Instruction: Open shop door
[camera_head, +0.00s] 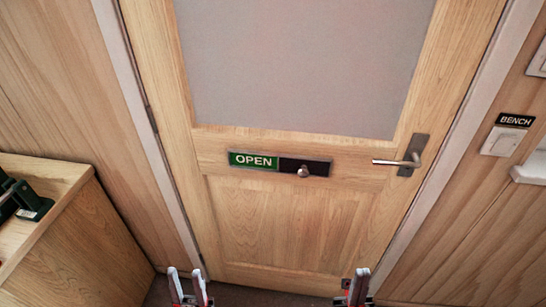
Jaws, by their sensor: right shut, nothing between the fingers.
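The wooden shop door (265,225) stands shut in its white frame, with a large frosted pane (305,65) in its upper part. A metal lever handle (400,161) sits on its right side, the lever level and pointing left. A sign plate (254,160) on the middle rail shows green "OPEN" beside a black part with a round knob (303,171). My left gripper (185,273) is at the bottom edge, low before the door, its fingers apart and empty. My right gripper (358,272) is at the bottom edge, below the handle, its fingers together. Neither touches the door.
A wooden counter (50,170) stands at the left with a dark green and black object (30,200) on it. On the right wall are a "BENCH" label (515,120) and a white switch (502,142). A strip of dark floor shows before the door.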

